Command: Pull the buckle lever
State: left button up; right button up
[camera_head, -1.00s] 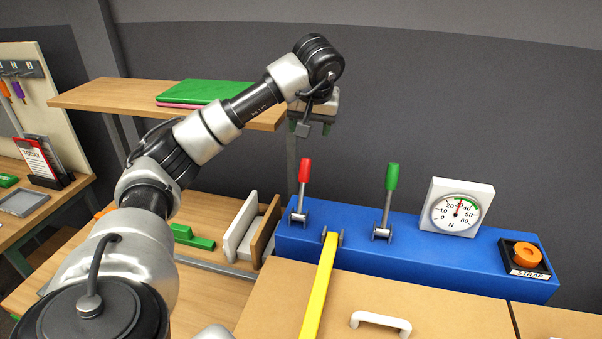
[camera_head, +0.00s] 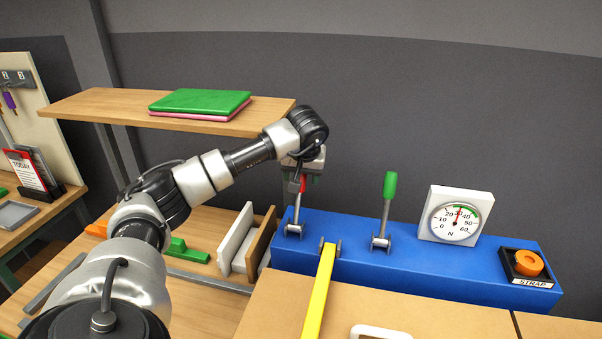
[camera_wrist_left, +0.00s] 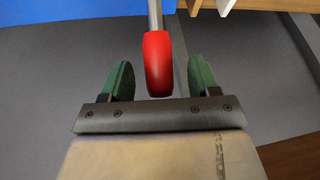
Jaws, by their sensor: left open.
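A lever with a red handle (camera_head: 302,184) stands on the left part of the blue box (camera_head: 400,262). A second lever with a green handle (camera_head: 390,185) stands upright to its right. My left gripper (camera_head: 303,178) is at the red handle, coming from above and behind it in the head view. In the left wrist view the red handle (camera_wrist_left: 157,62) lies between the two green finger pads of my open left gripper (camera_wrist_left: 158,82), with a gap on each side. A yellow strap (camera_head: 320,290) runs from the box between the levers. My right gripper is not in view.
A white dial gauge (camera_head: 456,215) and an orange knob (camera_head: 529,263) on a black block labelled STRAP sit on the right of the box. A wooden shelf (camera_head: 75,105) with green and pink folders (camera_head: 200,101) is at the left. Upright boards (camera_head: 238,240) stand left of the box.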

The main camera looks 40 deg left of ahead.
pick_arm(q)
jog(key=shift+w+a+f, duration=0.1)
jog(key=shift+f, duration=0.4)
grip_shut()
